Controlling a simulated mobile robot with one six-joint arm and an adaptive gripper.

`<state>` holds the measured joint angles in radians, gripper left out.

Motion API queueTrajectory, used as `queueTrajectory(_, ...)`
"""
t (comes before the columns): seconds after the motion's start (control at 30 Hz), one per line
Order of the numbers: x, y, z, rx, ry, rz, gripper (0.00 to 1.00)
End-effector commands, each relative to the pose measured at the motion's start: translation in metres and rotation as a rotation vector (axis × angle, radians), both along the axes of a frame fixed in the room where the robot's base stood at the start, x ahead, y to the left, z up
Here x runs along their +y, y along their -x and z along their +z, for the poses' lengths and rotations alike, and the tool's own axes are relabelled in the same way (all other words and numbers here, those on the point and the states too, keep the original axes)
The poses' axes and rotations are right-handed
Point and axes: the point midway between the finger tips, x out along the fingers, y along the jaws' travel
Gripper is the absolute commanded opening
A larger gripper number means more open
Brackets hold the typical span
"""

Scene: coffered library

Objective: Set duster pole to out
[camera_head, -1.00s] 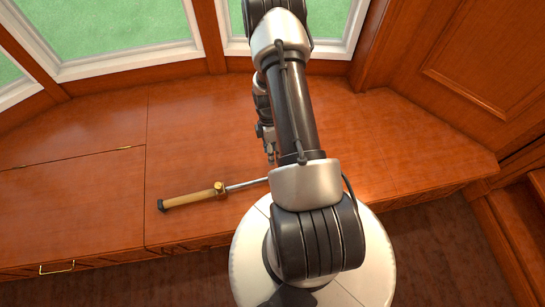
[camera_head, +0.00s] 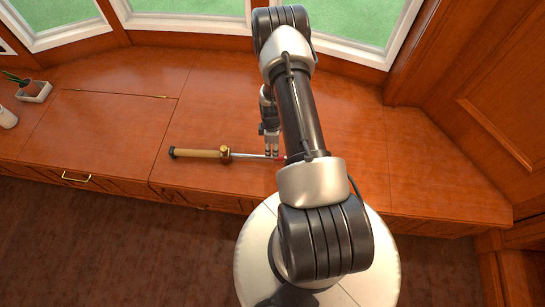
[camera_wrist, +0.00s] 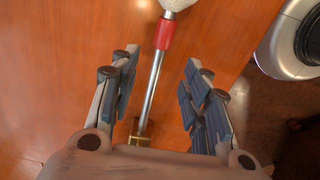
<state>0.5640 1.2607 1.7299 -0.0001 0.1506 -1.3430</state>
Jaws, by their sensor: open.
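The duster pole lies on the wooden window seat in the head view, with its tan handle (camera_head: 198,153) to the left. A brass collar (camera_head: 225,153) joins the handle to a thin metal rod (camera_head: 250,156). My gripper (camera_head: 271,153) is at the rod's right part, pointing down. In the wrist view my open gripper (camera_wrist: 162,68) has one finger on each side of the rod (camera_wrist: 153,82); I cannot tell whether either touches it. A red sleeve (camera_wrist: 165,33) and pale duster head (camera_wrist: 177,4) lie beyond the fingertips. The collar (camera_wrist: 140,141) shows near the palm, partly hidden.
The window seat (camera_head: 120,133) is clear around the pole. A potted plant (camera_head: 32,91) and a white object (camera_head: 7,118) stand at the far left. Windows (camera_head: 187,18) line the back, and a wood panel wall (camera_head: 490,80) rises at right.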

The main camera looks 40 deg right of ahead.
Motion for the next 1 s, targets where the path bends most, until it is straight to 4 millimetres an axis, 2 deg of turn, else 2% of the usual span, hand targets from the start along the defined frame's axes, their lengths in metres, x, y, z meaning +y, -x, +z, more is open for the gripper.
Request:
queueTrajectory(0.03, 0.0, 0.001, -0.016, 0.001, -0.001, 0.0, 0.43)
queueTrajectory(0.2, 0.0, 0.0, -0.048, 0.001, -0.001, 0.0, 0.43)
queueTrajectory(0.4, 0.0, 0.0, -0.071, 0.001, -0.001, 0.001, 0.43)
queueTrajectory(0.8, 0.0, 0.0, -0.077, 0.0, 0.0, 0.001, 0.43)
queueTrajectory(1.0, 0.0, 0.0, -0.077, 0.0, 0.0, 0.001, 0.29)
